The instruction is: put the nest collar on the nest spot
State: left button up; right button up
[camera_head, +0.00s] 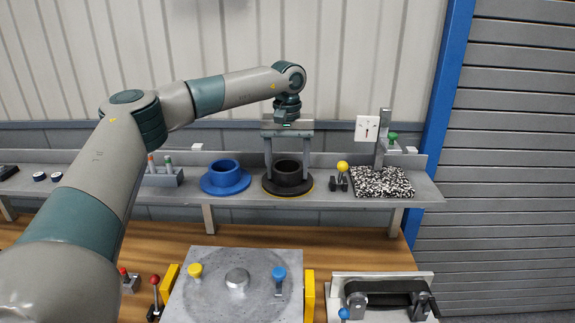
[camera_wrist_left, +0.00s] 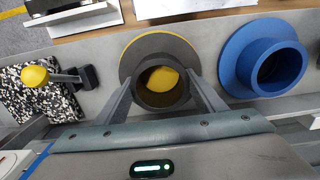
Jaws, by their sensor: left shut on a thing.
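A black flanged collar (camera_head: 287,182) is on the back shelf in the head view. A yellow round patch shows beneath it: a thin yellow rim along its flange edge, and yellow through its bore in the left wrist view (camera_wrist_left: 160,80). My left gripper (camera_head: 287,172) reaches straight down from above, shut on the collar's tube with one finger on each side. The collar looks upright and roughly centred over the yellow; whether it touches the shelf I cannot tell. A similar blue collar (camera_head: 225,178) stands to its left in the head view. No label tells which is the nest collar.
Right of the black collar stand a yellow-knobbed lever (camera_head: 341,178) and a speckled pad (camera_head: 381,182) with a post. A holder with pegs (camera_head: 163,176) is left of the blue collar. A grey plate fixture (camera_head: 235,290) is on the bench in front.

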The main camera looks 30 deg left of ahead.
pick_arm(q)
jog(key=shift+d, duration=0.1)
jog(key=o, duration=1.3)
jog(key=shift+f, duration=0.1)
jog(key=shift+c, duration=0.2)
jog(key=shift+r, duration=0.25)
jog(key=shift+r+b, duration=0.3)
notch_tip(320, 180, up, 11)
jog(key=b, duration=0.3)
jog(key=shift+r, duration=0.1)
